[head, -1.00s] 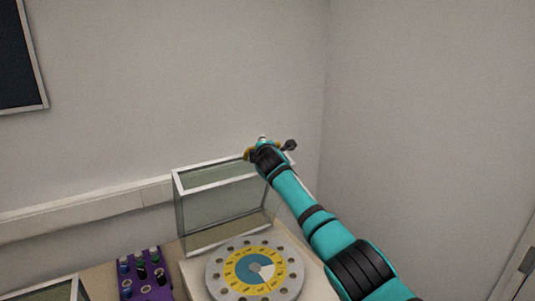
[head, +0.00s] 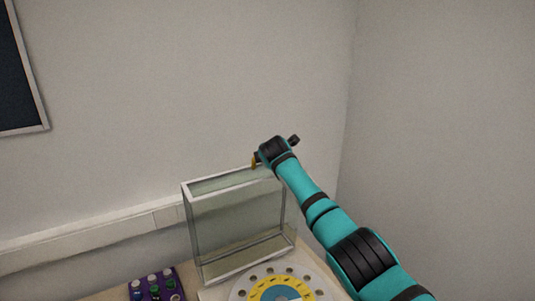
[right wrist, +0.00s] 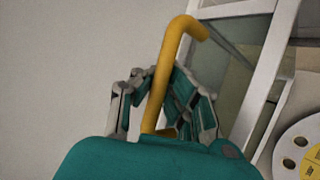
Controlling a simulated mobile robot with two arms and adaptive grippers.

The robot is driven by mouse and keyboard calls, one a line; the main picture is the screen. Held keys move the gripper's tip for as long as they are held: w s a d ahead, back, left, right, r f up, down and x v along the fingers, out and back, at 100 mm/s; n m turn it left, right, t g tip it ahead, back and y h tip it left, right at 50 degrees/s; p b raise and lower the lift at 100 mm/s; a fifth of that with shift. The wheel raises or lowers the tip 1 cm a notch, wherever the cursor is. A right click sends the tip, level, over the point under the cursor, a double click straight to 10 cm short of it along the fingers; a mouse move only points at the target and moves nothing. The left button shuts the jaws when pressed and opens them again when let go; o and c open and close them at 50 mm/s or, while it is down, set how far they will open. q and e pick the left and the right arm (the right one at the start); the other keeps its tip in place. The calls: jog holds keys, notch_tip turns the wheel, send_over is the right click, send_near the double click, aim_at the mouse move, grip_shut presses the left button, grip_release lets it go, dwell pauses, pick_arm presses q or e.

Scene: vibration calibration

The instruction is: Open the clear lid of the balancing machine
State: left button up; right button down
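The clear lid (head: 235,222) of the balancing machine is a see-through box with a white frame. It stands raised on edge behind the machine's round dial (head: 272,292). In the right wrist view, part of its white frame (right wrist: 268,65) shows at the upper right. My right gripper (head: 259,161) is at the lid's top right corner. In the right wrist view, a yellow hooked handle (right wrist: 165,75) runs between the fingers of my right gripper (right wrist: 164,72). I cannot tell whether the fingers press on it. My left gripper is not in view.
A purple rack (head: 157,287) with several small coloured parts stands left of the machine. A pale wall rail (head: 100,235) runs behind the table, and the wall is close behind the lid. A dark framed board (head: 15,75) hangs at the upper left.

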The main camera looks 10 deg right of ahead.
jog(key=shift+r, duration=0.6)
jog(key=c, duration=1.3)
grip_release()
jog(key=shift+s, duration=0.1)
jog(key=shift+s+f, duration=0.1)
jog(key=shift+f, duration=0.15)
jog(key=v, duration=1.2)
